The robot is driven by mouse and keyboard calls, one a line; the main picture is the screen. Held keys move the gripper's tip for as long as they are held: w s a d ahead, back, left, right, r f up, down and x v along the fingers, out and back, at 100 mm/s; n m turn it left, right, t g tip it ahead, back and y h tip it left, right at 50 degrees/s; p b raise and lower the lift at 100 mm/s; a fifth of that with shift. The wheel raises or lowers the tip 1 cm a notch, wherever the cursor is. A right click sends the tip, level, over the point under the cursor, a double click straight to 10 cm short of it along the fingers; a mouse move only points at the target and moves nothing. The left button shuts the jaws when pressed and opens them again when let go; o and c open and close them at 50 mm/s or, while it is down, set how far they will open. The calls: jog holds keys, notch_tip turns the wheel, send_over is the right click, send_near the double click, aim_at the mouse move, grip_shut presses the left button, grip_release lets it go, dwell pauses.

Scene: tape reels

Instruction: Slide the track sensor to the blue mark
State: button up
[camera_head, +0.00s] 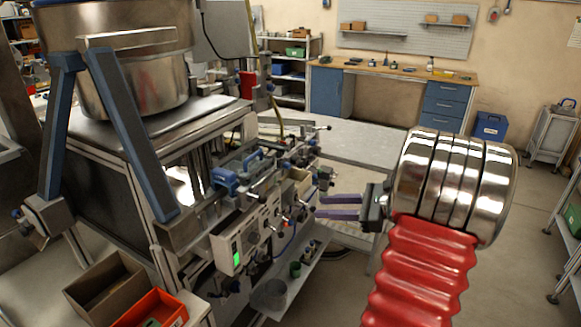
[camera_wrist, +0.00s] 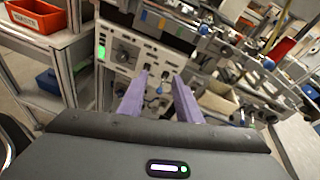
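My gripper (camera_head: 322,206) reaches left from my red arm towards the machine in the head view. Its two purple fingers are apart with nothing between them. In the wrist view my gripper (camera_wrist: 161,78) points at the machine's front control panel (camera_wrist: 124,58), and the fingertips appear below a dark rail with small coloured patches. I cannot single out the track sensor among the small blocks and knobs on the machine front (camera_head: 262,185).
A large metal drum (camera_head: 150,80) stands on the machine. A cardboard box (camera_head: 105,285) and an orange bin (camera_head: 150,310) sit at the lower left. A grey table (camera_head: 350,145) lies behind my gripper. A workbench (camera_head: 400,72) stands against the back wall.

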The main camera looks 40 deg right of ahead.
aim_at(291, 165)
jog(key=d+r+m+t, duration=0.3)
jog(key=d+r, duration=0.1)
jog(key=r, duration=0.2)
jog(key=shift+w+d+r+m+t, duration=0.25)
jog(key=shift+w+r+m+t, duration=0.1)
jog(key=shift+w+m+t, duration=0.05)
jog(key=x, duration=1.4)
jog(key=shift+c, duration=0.2)
jog(key=shift+s, duration=0.1)
grip_shut()
